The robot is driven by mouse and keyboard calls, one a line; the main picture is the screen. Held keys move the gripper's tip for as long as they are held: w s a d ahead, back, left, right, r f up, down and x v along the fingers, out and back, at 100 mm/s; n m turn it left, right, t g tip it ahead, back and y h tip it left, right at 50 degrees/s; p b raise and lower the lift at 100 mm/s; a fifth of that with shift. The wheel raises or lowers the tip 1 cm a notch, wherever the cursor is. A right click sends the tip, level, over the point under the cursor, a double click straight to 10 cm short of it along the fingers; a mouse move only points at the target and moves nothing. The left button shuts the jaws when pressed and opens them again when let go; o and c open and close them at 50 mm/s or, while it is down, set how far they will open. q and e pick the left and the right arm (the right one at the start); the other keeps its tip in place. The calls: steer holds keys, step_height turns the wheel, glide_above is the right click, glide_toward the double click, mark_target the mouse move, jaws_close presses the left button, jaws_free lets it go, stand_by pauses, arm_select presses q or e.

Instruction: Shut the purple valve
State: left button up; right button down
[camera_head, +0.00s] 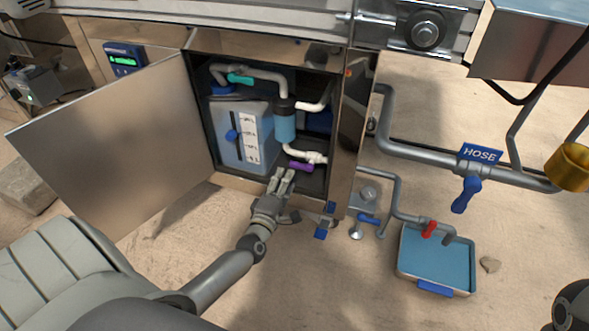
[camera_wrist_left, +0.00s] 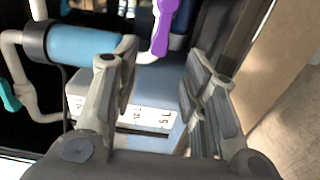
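The purple valve handle (camera_head: 300,167) sits low on the white piping inside the open cabinet, right of the blue tank. In the left wrist view the purple handle (camera_wrist_left: 163,27) stands upright near the top middle, past the fingertips. My left gripper (camera_head: 284,178) reaches in at the cabinet's lower front edge, just below and left of the handle. In the left wrist view my left gripper (camera_wrist_left: 165,75) is open, its fingers wide apart with nothing between them. The handle appears apart from the fingers. My right gripper does not show.
The open cabinet door (camera_head: 110,150) stands to the left. Inside are a blue tank (camera_head: 235,145), a blue filter (camera_head: 284,125) and a teal valve handle (camera_head: 240,79). The cabinet's right wall (camera_head: 352,130) bounds the opening. A blue tray (camera_head: 437,258) lies at right.

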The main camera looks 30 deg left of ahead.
mark_target(292, 166)
arm_select(q)
steer(key=b+x, duration=0.1)
steer(key=x, duration=0.5)
steer(key=shift+w+d+b, duration=0.1)
steer(key=shift+w+b, duration=0.1)
steer(key=shift+b, duration=0.2)
steer(key=shift+c, duration=0.4)
jaws_close()
